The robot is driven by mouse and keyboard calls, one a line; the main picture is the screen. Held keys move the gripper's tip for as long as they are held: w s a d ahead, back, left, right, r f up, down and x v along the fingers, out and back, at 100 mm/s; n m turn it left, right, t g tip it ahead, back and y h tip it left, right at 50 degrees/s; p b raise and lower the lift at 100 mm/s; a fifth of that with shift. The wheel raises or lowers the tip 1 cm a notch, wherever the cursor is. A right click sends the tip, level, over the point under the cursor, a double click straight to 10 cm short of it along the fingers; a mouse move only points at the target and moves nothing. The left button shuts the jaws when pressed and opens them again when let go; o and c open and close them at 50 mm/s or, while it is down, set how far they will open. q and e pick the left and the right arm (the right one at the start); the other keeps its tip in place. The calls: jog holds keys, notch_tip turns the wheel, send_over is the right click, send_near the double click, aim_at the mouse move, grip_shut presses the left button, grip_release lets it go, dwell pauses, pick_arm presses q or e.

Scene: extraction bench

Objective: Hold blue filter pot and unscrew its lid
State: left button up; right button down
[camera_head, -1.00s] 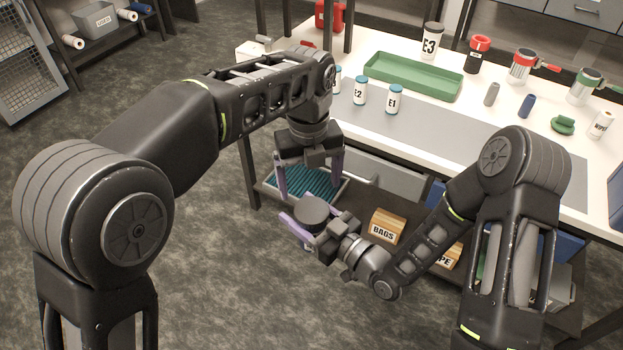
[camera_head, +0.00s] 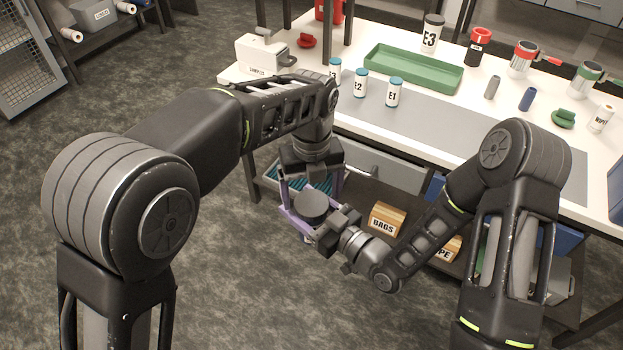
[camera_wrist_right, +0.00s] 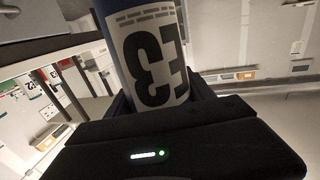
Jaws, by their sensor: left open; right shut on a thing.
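A pot with a round dark lid (camera_head: 311,204) is held upright in my right gripper (camera_head: 300,222), in front of the bench. In the right wrist view the pot (camera_wrist_right: 150,60) has a blue edge and a white label with a large 3 beside another character, upside down. My right gripper is shut around its body. My left gripper (camera_head: 311,188) points down, open, just behind and above the lid, its purple fingers spread to either side. I cannot tell whether they touch the lid. Most of the pot's body is hidden in the head view.
Below is a shelf with a BAGS box (camera_head: 386,219) and a teal ribbed tray (camera_head: 275,178). Open floor lies left.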

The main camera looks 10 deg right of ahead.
pick_arm(q)
jog(key=shift+f, duration=1)
jog(key=shift+c, duration=0.2)
jog(key=c, duration=1.4)
jog(key=n, duration=1.3)
jog(key=shift+r+n, duration=0.1)
jog(key=shift+n, duration=0.3)
jog(key=n, duration=0.3)
jog(key=shift+c, duration=0.2)
jog(key=o, duration=1.6)
jog(key=shift+c, duration=0.2)
